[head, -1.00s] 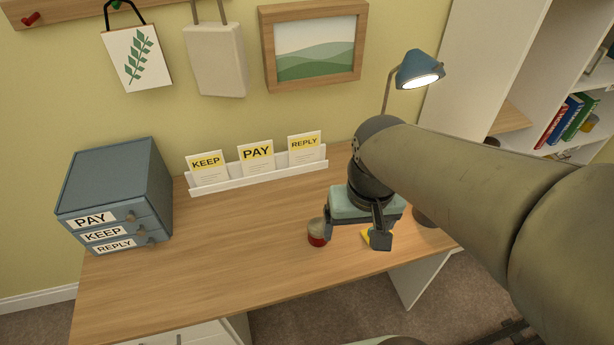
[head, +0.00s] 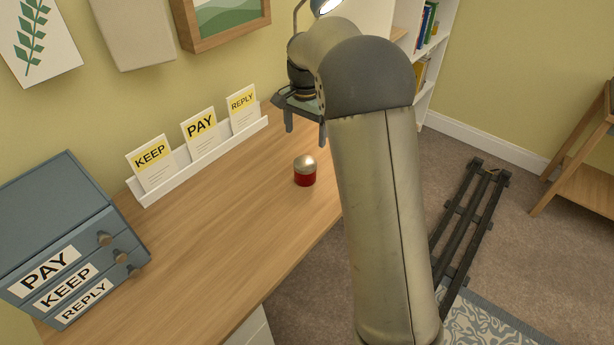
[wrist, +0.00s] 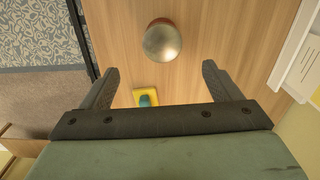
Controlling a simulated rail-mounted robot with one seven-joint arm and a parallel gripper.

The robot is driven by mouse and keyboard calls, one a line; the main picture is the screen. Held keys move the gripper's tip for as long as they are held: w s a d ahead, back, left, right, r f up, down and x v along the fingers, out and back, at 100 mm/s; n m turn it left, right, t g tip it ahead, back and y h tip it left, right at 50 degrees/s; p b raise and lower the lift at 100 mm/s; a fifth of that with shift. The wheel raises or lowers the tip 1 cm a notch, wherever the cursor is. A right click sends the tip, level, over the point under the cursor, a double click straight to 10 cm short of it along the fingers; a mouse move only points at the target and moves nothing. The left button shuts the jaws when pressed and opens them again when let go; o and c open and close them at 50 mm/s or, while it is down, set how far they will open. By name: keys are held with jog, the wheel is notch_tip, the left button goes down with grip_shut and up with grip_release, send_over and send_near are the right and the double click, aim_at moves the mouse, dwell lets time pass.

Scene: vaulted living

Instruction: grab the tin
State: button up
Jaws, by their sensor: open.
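The tin (head: 305,171) is small and round, with a red body and a shiny metal top. It stands upright on the wooden desk (head: 230,235), near the desk's right edge in the head view. In the wrist view the tin (wrist: 162,40) is beyond the open fingers, roughly in line with the gap between them. My gripper (head: 306,138) is open and empty above the desk, behind the tin in the head view, apart from it. Its two fingers show clearly in the wrist view (wrist: 158,80).
A yellow item with a teal part (wrist: 147,98) lies on the desk between the fingers' view lines. A white letter rack (head: 205,160) runs along the wall. A blue drawer unit (head: 70,240) stands at the left. A lamp (head: 325,8) is behind my arm.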

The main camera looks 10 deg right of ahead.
aim_at(305, 162)
notch_tip(305, 162, down, 9)
jog(key=shift+f, duration=0.15)
jog(key=f, duration=0.5)
jog(key=shift+w, duration=0.2)
jog(key=c, duration=1.1)
jog(key=shift+c, duration=0.2)
jog(key=shift+r, duration=0.15)
